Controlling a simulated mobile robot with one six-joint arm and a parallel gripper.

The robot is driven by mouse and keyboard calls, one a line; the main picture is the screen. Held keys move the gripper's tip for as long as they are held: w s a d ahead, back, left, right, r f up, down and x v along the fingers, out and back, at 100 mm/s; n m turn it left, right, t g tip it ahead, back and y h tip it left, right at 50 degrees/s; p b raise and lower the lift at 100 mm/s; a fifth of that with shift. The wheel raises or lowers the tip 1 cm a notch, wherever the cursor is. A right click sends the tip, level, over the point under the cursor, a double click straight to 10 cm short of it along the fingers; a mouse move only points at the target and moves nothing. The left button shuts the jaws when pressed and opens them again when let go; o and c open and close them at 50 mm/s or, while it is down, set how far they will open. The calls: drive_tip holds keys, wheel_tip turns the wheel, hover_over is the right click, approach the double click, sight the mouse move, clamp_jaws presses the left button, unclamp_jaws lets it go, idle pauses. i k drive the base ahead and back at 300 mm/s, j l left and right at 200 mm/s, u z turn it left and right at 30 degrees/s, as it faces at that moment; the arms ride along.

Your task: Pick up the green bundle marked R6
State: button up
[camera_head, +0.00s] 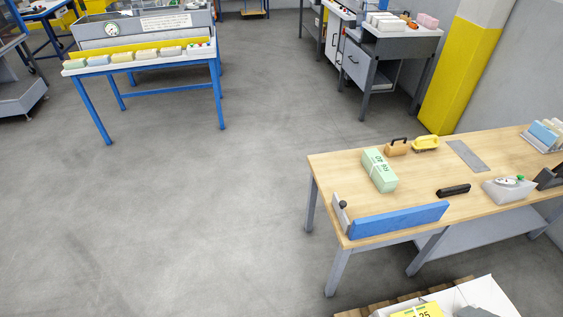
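A light green bundle (378,176) lies on the wooden-topped table (420,184) at the right, near its left end. Dark print on its top face is small and turned; it seems to include R6. A pale band crosses the bundle. My gripper is not in this view.
A blue bar (400,220) stands along the table's front edge, below the bundle. A tan block with a dark handle (397,148) and a yellow-handled tool (426,144) sit behind it. A black object (453,190) lies to its right. Open grey floor (200,210) spreads left of the table.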

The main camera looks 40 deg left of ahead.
sight(385, 178)
drive_tip(key=u, duration=0.9)
drive_tip(key=i+j+z, duration=0.1)
drive_tip(key=j+z, duration=0.15)
drive_tip(key=j, duration=0.4)
drive_tip(key=j+z, duration=0.3)
drive_tip(key=j, duration=0.35)
drive_tip(key=i+j+z, duration=0.3)
drive_tip(key=i+j, duration=0.15)
drive_tip(key=i+j+z, duration=0.2)
drive_tip(key=j, duration=0.15)
drive_tip(key=i+j+z, duration=0.15)
drive_tip(key=j, duration=0.2)
drive_tip(key=i+j+z, duration=0.15)
drive_tip(key=j, duration=0.2)
drive_tip(key=i+j+z, duration=0.15)
drive_tip(key=j, duration=0.2)
drive_tip(key=i+j+z, duration=0.2)
drive_tip(key=j, duration=0.2)
drive_tip(key=i+j+z, duration=0.15)
drive_tip(key=j, duration=0.25)
drive_tip(key=i+j+z, duration=0.15)
drive_tip(key=i+j, duration=0.05)
drive_tip(key=j, duration=0.05)
